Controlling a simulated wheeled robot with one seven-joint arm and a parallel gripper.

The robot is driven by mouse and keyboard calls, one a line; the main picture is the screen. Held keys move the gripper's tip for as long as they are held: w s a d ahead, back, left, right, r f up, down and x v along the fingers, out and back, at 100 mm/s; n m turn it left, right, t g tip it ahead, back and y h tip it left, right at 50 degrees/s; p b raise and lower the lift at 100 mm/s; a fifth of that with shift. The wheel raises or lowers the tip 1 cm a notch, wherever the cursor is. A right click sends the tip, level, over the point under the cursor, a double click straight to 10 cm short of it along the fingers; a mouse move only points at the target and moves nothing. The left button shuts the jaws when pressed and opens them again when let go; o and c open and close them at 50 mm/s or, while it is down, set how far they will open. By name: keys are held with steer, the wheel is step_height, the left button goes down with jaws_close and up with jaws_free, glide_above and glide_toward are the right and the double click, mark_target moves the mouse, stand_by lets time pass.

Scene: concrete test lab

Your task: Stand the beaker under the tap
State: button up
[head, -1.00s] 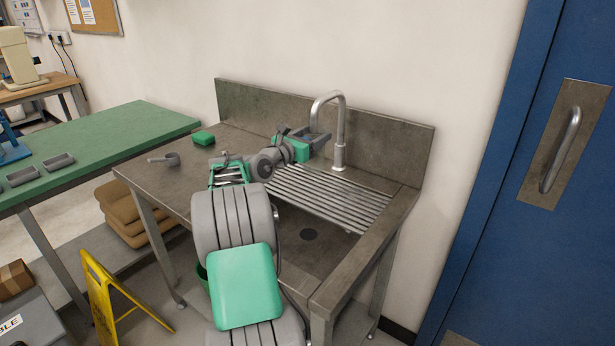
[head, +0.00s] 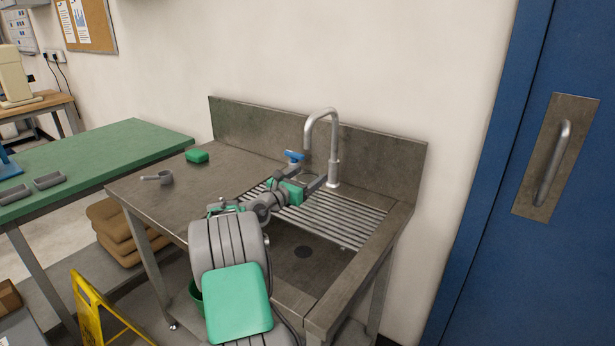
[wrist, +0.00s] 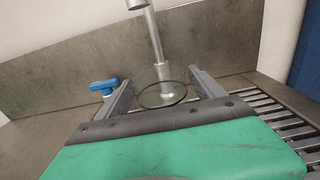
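The beaker (wrist: 163,97) is clear glass. In the wrist view its round rim shows between my two fingers, and in the head view it is only faintly visible (head: 304,178). My gripper (head: 308,172) appears shut on it, with one finger on each side; it also shows in the wrist view (wrist: 162,76). The tap (head: 334,140) is a silver gooseneck at the back of the sink, its spout end above the beaker. The beaker's base is hidden, so I cannot tell whether it touches the ribbed drainer (head: 345,225).
A blue-handled fitting (head: 294,156) sits close left of the gripper. A green sponge (head: 197,156) and a small grey handled cup (head: 158,177) lie on the left counter. The sink basin (head: 300,252) is in front. The steel backsplash (head: 385,165) rises behind the tap.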

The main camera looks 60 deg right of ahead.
steer(key=shift+o, duration=0.2)
steer(key=shift+r, duration=0.15)
steer(key=w+a, duration=0.2)
steer(key=a, duration=0.9)
steer(key=shift+a, duration=0.4)
